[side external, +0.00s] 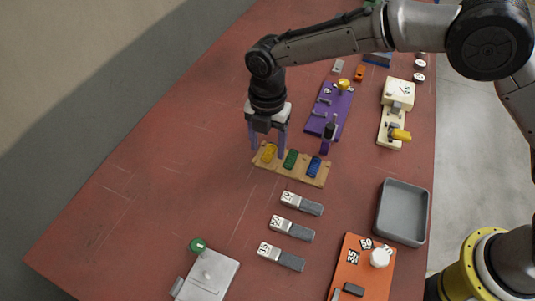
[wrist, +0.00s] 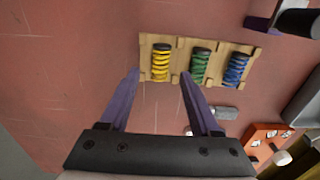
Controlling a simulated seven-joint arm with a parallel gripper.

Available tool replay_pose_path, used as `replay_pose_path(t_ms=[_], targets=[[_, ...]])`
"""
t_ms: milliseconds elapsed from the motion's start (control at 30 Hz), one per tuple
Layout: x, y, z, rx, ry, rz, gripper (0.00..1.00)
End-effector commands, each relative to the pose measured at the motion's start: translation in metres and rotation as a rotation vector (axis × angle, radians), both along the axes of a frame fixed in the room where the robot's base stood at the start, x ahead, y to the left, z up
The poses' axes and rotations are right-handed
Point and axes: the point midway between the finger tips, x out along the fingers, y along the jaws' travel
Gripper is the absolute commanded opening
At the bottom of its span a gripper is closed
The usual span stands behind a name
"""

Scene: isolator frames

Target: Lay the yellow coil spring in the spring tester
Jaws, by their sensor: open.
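The yellow coil spring (side external: 269,153) lies in the left place of a wooden rack (side external: 291,173), with its length across the rack. It also shows in the wrist view (wrist: 161,62), just beyond the fingertips. My gripper (side external: 268,147) is open and empty, pointing down over the rack's left end. Its two purple fingers (wrist: 160,74) stand on either side of the yellow spring's line; I cannot tell the exact height left between them and the rack. I cannot tell for sure which fixture is the spring tester; a purple board with posts (side external: 331,108) stands behind the rack.
A green spring (side external: 290,159) and a blue spring (side external: 314,167) share the rack. Around it are labelled grey blocks (side external: 291,228), a grey tray (side external: 402,212), an orange board (side external: 350,268), a cream device (side external: 391,125) and a grey plate (side external: 213,275). The table's left side is clear.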

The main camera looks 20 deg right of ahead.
Motion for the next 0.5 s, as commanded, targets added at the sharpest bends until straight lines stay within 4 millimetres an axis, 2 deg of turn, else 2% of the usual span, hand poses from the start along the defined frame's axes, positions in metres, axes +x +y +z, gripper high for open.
replay_pose_path(t_ms=[167, 433, 500], targets=[[0.000, 0.000, -0.019, -0.001, 0.001, 0.000, 0.64], [0.000, 0.000, -0.021, 0.001, -0.001, 0.000, 0.64], [0.000, 0.000, -0.021, 0.001, -0.001, 0.000, 0.51]])
